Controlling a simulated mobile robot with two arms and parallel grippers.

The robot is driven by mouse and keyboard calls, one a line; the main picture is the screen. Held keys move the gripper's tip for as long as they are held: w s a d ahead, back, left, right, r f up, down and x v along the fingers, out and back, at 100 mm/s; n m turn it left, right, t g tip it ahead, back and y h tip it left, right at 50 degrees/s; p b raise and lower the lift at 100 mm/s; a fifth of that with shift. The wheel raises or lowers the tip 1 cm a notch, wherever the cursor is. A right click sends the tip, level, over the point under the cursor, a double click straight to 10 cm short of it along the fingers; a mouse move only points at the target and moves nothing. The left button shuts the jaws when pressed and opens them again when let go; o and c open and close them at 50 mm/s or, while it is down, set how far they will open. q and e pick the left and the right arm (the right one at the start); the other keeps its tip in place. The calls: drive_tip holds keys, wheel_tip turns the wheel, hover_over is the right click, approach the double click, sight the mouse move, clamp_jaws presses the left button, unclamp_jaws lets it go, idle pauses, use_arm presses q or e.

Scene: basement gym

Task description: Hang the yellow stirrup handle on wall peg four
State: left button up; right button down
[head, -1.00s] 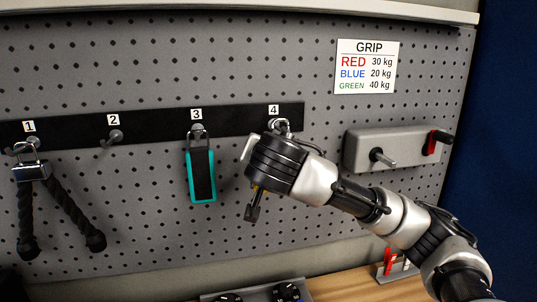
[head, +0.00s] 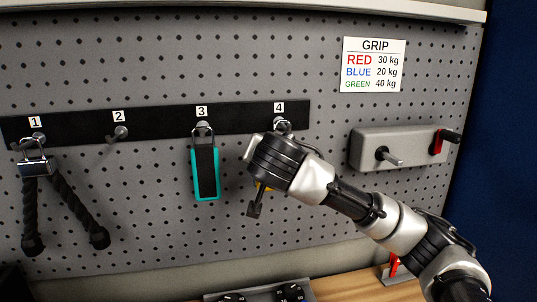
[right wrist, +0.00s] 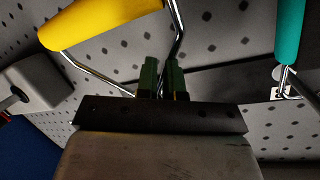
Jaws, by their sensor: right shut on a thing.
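The yellow stirrup handle (right wrist: 100,22) has a thick yellow grip and a bent metal frame, at the upper left of the right wrist view. My right gripper (right wrist: 162,80) is shut on its metal frame, between green fingers. In the head view this gripper (head: 272,165) is just below peg four (head: 283,126) and hides most of the handle; a bit of yellow (head: 262,187) shows beneath. A shiny metal loop shows at peg four, but I cannot tell whether it is over the peg or only in front. My left gripper is not in view.
A teal handle (head: 192,175) hangs on peg three, close left of my gripper. A black rope attachment (head: 73,205) hangs on peg one. Peg two (head: 121,132) is bare. A grey box with a rod (head: 400,148) is mounted at the right, below the GRIP sign (head: 373,65).

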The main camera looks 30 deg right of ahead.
idle(0.3)
drive_tip(key=c, duration=1.2)
unclamp_jaws()
drive_tip(key=shift+o, duration=0.2)
drive_tip(key=shift+s, duration=0.1)
drive_tip(key=shift+s+a, duration=0.2)
drive_tip(key=shift+s, duration=0.05)
drive_tip(key=b+v, duration=0.2)
drive_tip(key=v, duration=0.8)
drive_tip(key=shift+r, duration=0.15)
drive_tip(key=shift+s, duration=0.1)
